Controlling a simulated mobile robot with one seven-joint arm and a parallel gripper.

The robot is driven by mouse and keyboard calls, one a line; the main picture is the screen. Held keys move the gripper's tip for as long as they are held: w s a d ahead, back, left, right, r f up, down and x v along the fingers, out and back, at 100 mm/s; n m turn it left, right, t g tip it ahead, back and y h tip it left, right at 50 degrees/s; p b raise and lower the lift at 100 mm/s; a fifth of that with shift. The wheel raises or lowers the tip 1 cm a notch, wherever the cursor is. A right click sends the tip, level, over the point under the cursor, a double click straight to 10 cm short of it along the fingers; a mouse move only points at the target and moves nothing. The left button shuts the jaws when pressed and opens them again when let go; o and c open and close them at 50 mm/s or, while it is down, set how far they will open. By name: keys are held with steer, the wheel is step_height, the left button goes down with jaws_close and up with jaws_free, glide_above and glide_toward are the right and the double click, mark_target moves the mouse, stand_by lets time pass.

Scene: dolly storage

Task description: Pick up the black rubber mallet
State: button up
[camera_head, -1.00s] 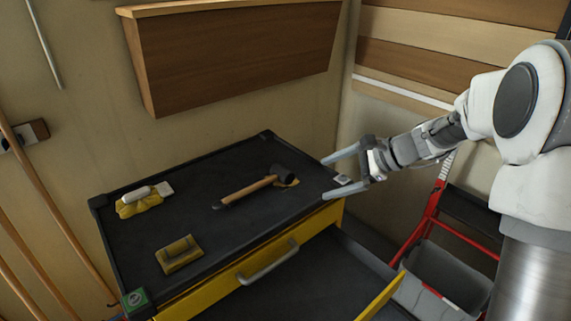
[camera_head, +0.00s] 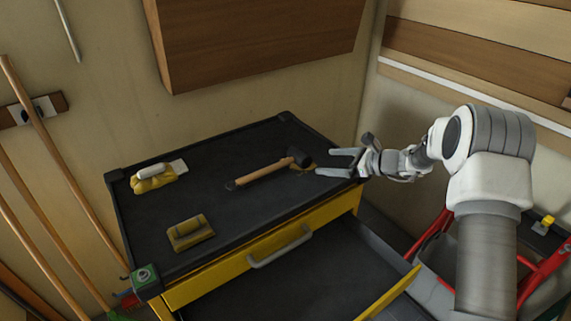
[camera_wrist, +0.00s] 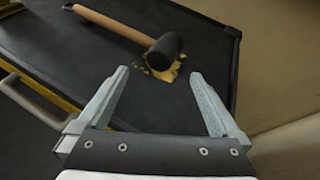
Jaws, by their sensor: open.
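The black rubber mallet (camera_head: 299,157) lies on the dark top of the yellow tool cart (camera_head: 235,205). Its wooden handle points to the left, and a yellowish cloth is partly under its head. My gripper (camera_head: 324,163) is open and empty, just right of the mallet head in the head view. In the wrist view the mallet head (camera_wrist: 164,50) shows ahead of my open fingers (camera_wrist: 157,88), roughly centred between them, and its handle runs to the upper left. The fingers do not touch it, as far as I can see.
A yellow cloth with a white-handled tool (camera_head: 157,176) and a yellow-brown pouch (camera_head: 190,232) lie on the cart's left part. The cart's drawer (camera_head: 300,285) stands open in front. Long poles lean at the left, and a red step stool (camera_head: 435,235) stands at the right.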

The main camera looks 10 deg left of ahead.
mark_target(310, 159)
steer(key=x, duration=0.8)
steer(key=shift+w+a+f, duration=0.1)
steer(key=shift+w+a, duration=0.05)
steer(key=shift+w, duration=0.25)
jaws_close()
